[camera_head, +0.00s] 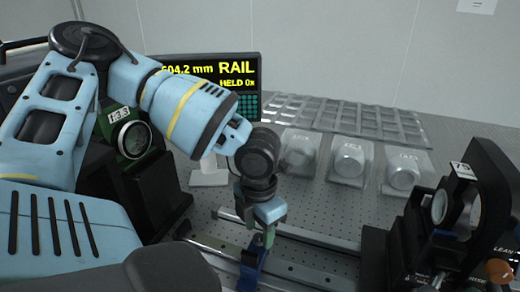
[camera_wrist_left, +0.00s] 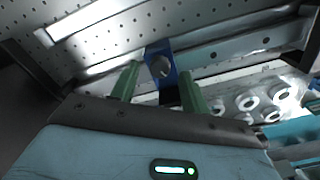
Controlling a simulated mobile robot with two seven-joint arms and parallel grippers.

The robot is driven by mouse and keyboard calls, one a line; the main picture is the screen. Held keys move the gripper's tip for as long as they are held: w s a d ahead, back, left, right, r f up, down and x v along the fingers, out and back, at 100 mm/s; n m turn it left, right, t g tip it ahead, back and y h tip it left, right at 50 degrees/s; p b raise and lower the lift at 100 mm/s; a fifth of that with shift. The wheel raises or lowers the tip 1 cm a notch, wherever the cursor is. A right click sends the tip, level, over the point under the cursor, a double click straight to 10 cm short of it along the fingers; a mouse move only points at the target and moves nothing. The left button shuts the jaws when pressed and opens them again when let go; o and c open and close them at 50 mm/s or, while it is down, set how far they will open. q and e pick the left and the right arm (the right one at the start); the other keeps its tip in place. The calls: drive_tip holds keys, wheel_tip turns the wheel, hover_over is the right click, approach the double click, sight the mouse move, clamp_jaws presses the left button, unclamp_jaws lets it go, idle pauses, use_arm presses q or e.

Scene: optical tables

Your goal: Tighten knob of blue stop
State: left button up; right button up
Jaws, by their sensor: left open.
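The blue stop (camera_head: 251,272) sits on the metal rail, low in the middle of the head view. It also shows in the left wrist view (camera_wrist_left: 153,52), with its grey round knob (camera_wrist_left: 163,67) facing the camera. My left gripper (camera_head: 262,240) reaches down over the stop from above. Its two green fingers are open in the left wrist view (camera_wrist_left: 158,78), one to each side of the knob. I see a gap between each finger and the knob; contact is not visible. In the head view the knob is hidden. My right gripper is not in view.
A black display (camera_head: 245,72) reads RAIL and HELD 0x. Several bagged round parts (camera_head: 348,160) and a clear compartment tray (camera_head: 345,115) lie behind the rails (camera_head: 315,236).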

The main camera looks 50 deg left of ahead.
use_arm(q)
drive_tip(key=shift+f, duration=0.7)
drive_tip(key=c, duration=1)
